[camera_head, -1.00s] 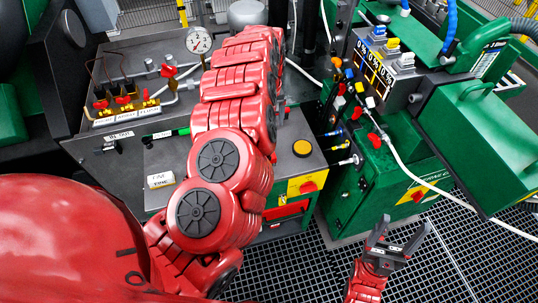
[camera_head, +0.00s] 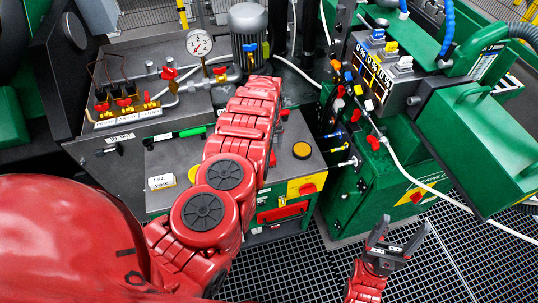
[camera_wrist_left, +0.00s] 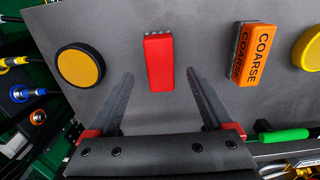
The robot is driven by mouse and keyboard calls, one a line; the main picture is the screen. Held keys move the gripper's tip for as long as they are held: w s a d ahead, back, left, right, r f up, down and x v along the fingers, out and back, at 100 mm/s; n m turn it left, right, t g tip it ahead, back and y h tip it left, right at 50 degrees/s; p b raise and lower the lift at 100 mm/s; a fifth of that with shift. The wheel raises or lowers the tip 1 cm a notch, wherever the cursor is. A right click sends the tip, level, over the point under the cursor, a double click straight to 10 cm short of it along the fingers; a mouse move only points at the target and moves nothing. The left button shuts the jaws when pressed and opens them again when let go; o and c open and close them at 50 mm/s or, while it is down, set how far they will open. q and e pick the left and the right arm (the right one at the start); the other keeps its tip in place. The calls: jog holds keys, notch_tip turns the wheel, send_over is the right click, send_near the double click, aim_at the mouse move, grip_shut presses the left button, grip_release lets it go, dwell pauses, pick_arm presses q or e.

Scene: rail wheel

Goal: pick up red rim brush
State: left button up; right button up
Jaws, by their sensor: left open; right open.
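A small upright-looking red block with pale bristle tips at one end, apparently the red rim brush (camera_wrist_left: 159,64), lies on a dark grey worktop (camera_wrist_left: 208,30) in the left wrist view. My left gripper (camera_wrist_left: 160,74) is open, its two fingers pointing at the brush from either side. The brush is between the fingertip lines and not gripped. In the head view my red left arm reaches over the bench and hides its own gripper. I cannot clearly make out the brush there. My right gripper (camera_head: 402,236) is open and empty above the floor grating at the lower right.
An orange COARSE block (camera_wrist_left: 253,55) and a yellow disc (camera_wrist_left: 309,48) lie right of the brush. A green-handled tool (camera_wrist_left: 285,135) is nearby. A gauge (camera_head: 199,42) with pipework stands behind the bench; a green machine (camera_head: 365,185) stands right.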

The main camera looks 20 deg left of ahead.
pick_arm(q)
jog(key=shift+s+f, duration=0.1)
jog(key=shift+f, duration=0.75)
jog(key=shift+a+f, duration=0.15)
jog(key=shift+f, duration=0.95)
grip_shut()
jog(key=shift+r, duration=0.1)
